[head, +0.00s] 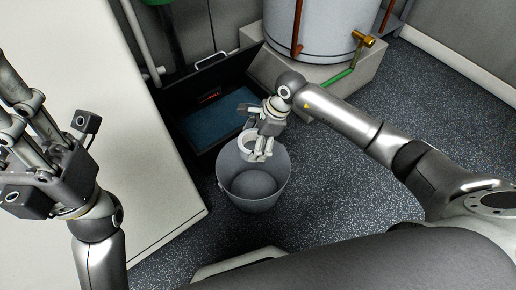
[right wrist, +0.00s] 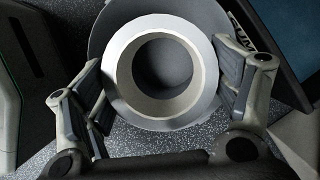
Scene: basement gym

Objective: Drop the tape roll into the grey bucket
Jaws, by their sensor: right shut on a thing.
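The tape roll is a thick white ring (right wrist: 120,82) held between the fingers of my right gripper (right wrist: 163,100) in the right wrist view. In the head view the roll (head: 245,145) is partly hidden by my right gripper (head: 258,152), over the back part of the grey bucket's opening. The grey bucket (head: 253,203) stands upright on the floor, and its visible inside looks empty. In the right wrist view the bucket (right wrist: 101,38) shows behind the roll. My left gripper (head: 45,150) is raised at the left, away from the bucket; its fingertips are not clear.
A dark open pit (head: 190,149) with a blue bottom lies behind the bucket. A white cabinet (head: 135,160) stands on the left. A grey tank (head: 325,25) on a concrete block (head: 340,88) is at the back. Speckled floor (head: 450,110) is clear on the right.

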